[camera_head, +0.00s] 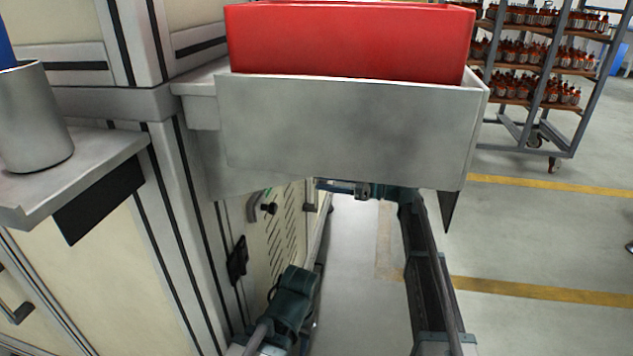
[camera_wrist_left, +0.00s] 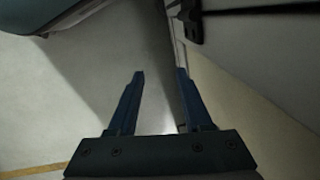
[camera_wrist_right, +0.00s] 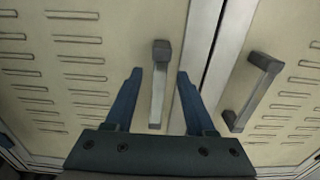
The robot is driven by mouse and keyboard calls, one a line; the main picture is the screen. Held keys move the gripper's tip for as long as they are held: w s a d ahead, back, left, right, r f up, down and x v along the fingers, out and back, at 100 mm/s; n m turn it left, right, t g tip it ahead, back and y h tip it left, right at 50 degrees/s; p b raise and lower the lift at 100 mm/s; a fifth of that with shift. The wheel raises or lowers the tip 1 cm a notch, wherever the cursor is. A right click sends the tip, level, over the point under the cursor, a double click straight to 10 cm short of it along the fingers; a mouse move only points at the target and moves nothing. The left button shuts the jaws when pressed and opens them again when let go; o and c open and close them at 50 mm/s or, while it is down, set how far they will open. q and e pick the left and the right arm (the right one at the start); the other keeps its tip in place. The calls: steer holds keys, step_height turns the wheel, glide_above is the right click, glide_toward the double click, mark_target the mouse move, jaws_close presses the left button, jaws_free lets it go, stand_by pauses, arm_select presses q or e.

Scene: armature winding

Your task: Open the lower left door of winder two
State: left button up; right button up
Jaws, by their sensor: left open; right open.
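Two cream vented doors show side by side in the right wrist view, the left door (camera_wrist_right: 75,60) and the right door (camera_wrist_right: 290,95), both closed. The left door's grey bar handle (camera_wrist_right: 158,90) stands between the open fingers of my right gripper (camera_wrist_right: 159,74); I cannot tell whether they touch it. In the head view my right gripper (camera_head: 335,186) is beside the machine's vented side (camera_head: 285,225), partly hidden under a grey tray. My left gripper (camera_wrist_left: 160,75) is open and empty, pointing at the floor beside a panel with a black handle (camera_wrist_left: 190,22).
The grey tray (camera_head: 345,125) with a red bin (camera_head: 350,42) juts out above my arms. A shelf with a metal cup (camera_head: 32,120) is at the left. A wheeled rack (camera_head: 545,140) of parts stands at the back right. Floor on the right is clear.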

mark_target(318, 181)
steer(key=shift+w+a, duration=0.2)
steer(key=shift+a, duration=0.65)
steer(key=shift+w+a, duration=0.15)
steer(key=shift+a, duration=0.65)
steer(key=shift+c, duration=0.3)
jaws_close()
